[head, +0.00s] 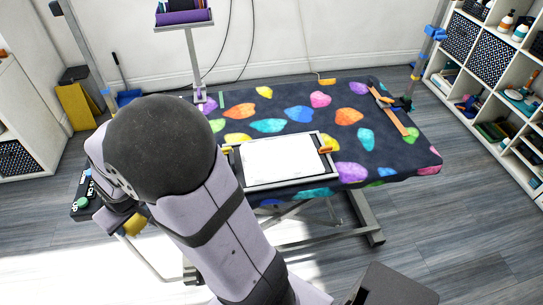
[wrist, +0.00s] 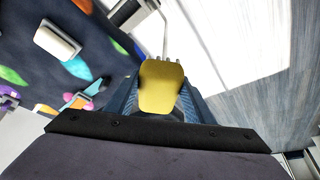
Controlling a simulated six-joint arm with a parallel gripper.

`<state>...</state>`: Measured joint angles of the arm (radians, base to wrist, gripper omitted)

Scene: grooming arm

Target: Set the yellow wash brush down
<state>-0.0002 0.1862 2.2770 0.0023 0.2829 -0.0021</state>
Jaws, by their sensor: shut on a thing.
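The yellow wash brush (wrist: 161,88) is gripped between the blue fingers of my gripper (wrist: 160,104) in the wrist view. Its broad yellow face is toward the camera and light prongs show at its far end. In the head view the yellow brush (head: 136,224) shows low at the left, beside the table's near left corner, over bright floor. My arm hides much of the gripper there. The grooming table (head: 385,160) has a dark cover with colourful patches. A white pad in a grey frame (head: 282,183) lies near its front edge.
Orange and yellow clips (head: 325,149) sit at the frame's sides. An orange strap (head: 393,118) lies at the table's right. A post with a purple-topped tray (head: 183,17) stands behind. Shelves (head: 500,80) stand at the right. The patterned surface right of the frame is mostly clear.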

